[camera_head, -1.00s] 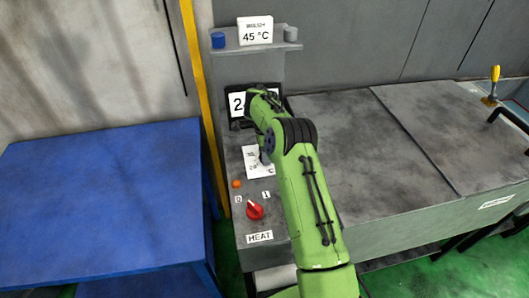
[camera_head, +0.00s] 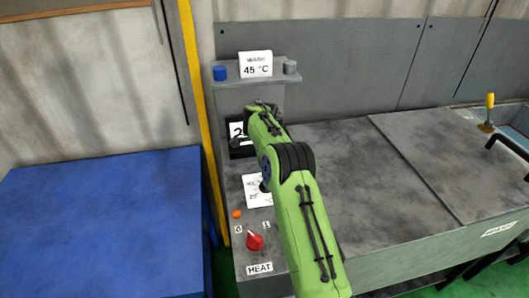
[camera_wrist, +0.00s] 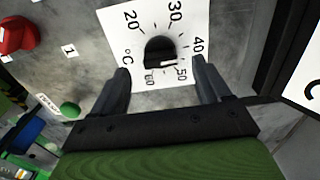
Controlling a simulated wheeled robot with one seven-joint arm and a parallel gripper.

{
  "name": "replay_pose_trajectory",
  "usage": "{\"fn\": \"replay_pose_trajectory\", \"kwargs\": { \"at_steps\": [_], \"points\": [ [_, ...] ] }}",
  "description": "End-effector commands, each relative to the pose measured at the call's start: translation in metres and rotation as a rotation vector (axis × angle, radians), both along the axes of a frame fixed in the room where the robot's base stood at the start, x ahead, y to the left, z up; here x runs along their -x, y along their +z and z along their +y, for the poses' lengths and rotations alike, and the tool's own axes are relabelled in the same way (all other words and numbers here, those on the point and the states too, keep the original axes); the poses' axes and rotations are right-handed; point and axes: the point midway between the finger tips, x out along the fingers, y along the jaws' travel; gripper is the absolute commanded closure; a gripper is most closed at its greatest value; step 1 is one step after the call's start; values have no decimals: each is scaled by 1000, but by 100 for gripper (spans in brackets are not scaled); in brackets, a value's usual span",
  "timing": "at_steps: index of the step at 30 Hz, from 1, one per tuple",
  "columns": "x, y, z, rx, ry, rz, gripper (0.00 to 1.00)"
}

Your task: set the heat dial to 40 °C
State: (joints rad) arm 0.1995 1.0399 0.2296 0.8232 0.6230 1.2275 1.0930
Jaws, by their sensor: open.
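The heat dial is a black knob (camera_wrist: 158,50) on a white scale plate (camera_wrist: 113,20) marked 20 to 60 °C, in the wrist view. A light mark sits at its lower right, on the side of the 50. My gripper (camera_wrist: 160,70) is open, with one finger on either side of the knob's lower part; contact cannot be told. In the head view, the scale plate (camera_head: 254,191) is partly hidden behind my arm, which covers the dial and my fingers.
A red switch (camera_head: 254,241), with 0 and 1 labels, sits above the HEAT label (camera_head: 260,268), near an orange lamp (camera_head: 236,214). A black-framed number display (camera_head: 239,141) stands behind the scale plate. A green button (camera_wrist: 70,110) shows in the wrist view. A blue table (camera_head: 100,225) is at left.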

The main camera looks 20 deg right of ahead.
Motion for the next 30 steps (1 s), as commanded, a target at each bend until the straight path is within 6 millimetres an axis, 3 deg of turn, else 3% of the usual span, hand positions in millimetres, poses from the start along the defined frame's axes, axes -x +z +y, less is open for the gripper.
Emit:
{"fn": "replay_pose_trajectory", "kwargs": {
  "at_steps": [3,10,14,27,30],
  "points": [
    [-1,40,0,2,0,-4,23],
    [0,91,0,1,-1,-2,23],
    [0,100,0,0,0,0,23],
    [0,99,0,0,1,0,23],
    [4,115,2,12,49,-14,23]
  ]
}}
